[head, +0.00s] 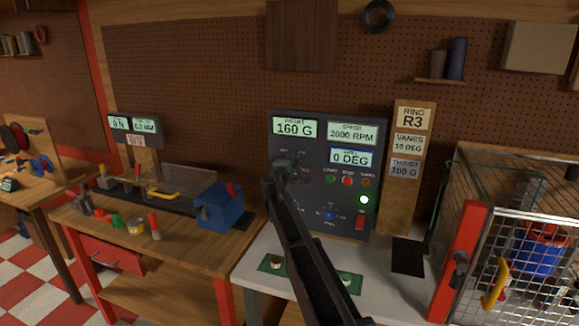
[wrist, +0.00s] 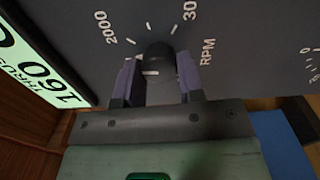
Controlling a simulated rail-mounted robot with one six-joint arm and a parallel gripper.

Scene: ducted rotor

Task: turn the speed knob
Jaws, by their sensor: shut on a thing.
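The speed knob (wrist: 157,58) is a dark round knob on the dark control panel (wrist: 245,35), with tick marks and the labels 2000, 30 (cut off) and RPM around it. My gripper (wrist: 158,80) has its two purple-grey fingers on either side of the knob, shut on it. In the head view my gripper (head: 285,166) is at the left of the panel (head: 310,215), below the thrust display, and hides the knob. The speed display (head: 352,132) reads 2000 RPM.
The thrust display (head: 294,128) reads 160 G and the angle display (head: 350,157) 0 DEG. Several small buttons and a lit green lamp (head: 364,199) are right of my arm. A card stack (head: 408,142) reads R3, vanes 10 DEG, thrust 100 G. A mesh cage (head: 520,230) stands at right.

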